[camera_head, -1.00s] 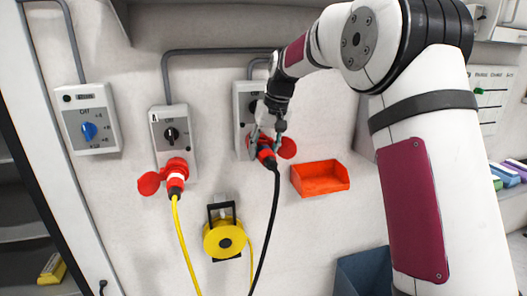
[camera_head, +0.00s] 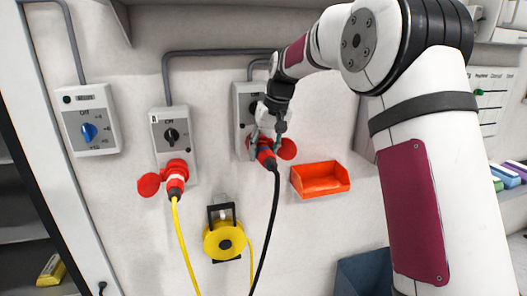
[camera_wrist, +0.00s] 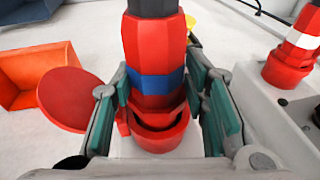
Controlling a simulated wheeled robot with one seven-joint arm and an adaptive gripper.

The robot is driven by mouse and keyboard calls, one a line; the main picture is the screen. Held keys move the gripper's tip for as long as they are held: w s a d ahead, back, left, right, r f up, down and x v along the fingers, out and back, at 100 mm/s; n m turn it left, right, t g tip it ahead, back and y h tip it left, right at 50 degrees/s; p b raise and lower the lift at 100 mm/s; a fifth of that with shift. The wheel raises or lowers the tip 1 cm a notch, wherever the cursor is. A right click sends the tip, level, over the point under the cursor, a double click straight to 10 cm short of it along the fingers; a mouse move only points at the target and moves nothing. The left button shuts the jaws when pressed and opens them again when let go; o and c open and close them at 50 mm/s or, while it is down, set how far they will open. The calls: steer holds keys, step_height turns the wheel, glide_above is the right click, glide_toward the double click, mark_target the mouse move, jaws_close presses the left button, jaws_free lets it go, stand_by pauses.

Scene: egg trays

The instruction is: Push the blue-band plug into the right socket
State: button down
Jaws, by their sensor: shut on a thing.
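The blue-band plug (camera_head: 266,158) is red with a black cable hanging from it. It is at the right socket's box (camera_head: 241,118) on the wall. My gripper (camera_head: 267,139) is shut on the plug. In the wrist view the teal finger pads stand either side of the plug's blue band (camera_wrist: 156,86). The plug's front end is at the red mouth of the right socket (camera_wrist: 160,140), whose round red lid (camera_wrist: 75,99) hangs open beside it. A rim of the socket shows around the plug's end; how deep the plug sits is hard to tell.
A white-band plug (camera_head: 175,183) with a yellow cable sits in the middle socket box (camera_head: 172,137). A left box (camera_head: 87,121) has a blue knob. An orange bin (camera_head: 321,180) is close right of the plug, and a yellow cable reel (camera_head: 224,240) hangs below.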

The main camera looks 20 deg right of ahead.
steer(key=shift+w+b, duration=0.8)
steer(key=shift+w, duration=0.15)
stand_by(0.5)
steer(key=c, duration=1.7)
jaws_free()
steer(key=o, duration=0.9)
steer(key=shift+c, duration=0.2)
steer(key=shift+s, duration=0.1)
